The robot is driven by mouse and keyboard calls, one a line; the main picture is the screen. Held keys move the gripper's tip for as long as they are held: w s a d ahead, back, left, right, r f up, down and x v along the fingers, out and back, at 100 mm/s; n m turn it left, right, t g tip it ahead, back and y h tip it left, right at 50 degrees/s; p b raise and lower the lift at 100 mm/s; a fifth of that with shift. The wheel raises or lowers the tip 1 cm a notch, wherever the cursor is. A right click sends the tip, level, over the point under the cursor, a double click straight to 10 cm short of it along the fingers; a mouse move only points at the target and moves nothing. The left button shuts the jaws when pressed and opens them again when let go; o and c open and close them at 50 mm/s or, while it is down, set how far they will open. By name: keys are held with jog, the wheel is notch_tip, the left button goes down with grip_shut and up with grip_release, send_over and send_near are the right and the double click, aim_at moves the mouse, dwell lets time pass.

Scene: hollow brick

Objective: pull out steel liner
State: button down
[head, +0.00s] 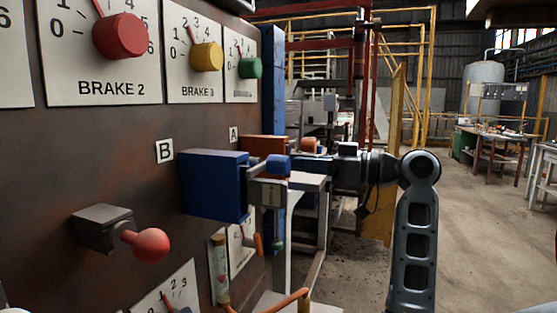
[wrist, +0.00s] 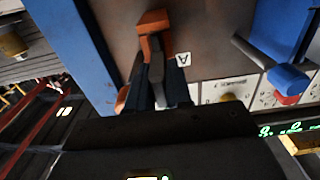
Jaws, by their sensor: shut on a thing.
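An orange hollow block (head: 264,143) sticks out of the dark panel by label A. It also shows in the wrist view (wrist: 152,22). A narrow grey metal piece (wrist: 156,72), which looks like the steel liner, is in line with the block's outer end. My gripper (wrist: 156,90) is shut on this grey piece, one dark finger on each side. In the head view my gripper (head: 312,165) is level with the blocks, its tips partly hidden behind a blue-capped part. How far the liner is inside the block is hidden.
A larger blue block (head: 212,185) by label B stands nearer the head camera, with a grey plate and blue cap (head: 278,165) at its end. A red ball lever (head: 150,245) juts out below. Brake knobs (head: 120,36) line the panel. Open floor lies right.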

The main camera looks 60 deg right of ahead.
jog(key=shift+s, duration=0.15)
jog(key=s+d+p, duration=0.1)
jog(key=s, duration=1.1)
jog(key=shift+s, duration=0.35)
dwell(2.5)
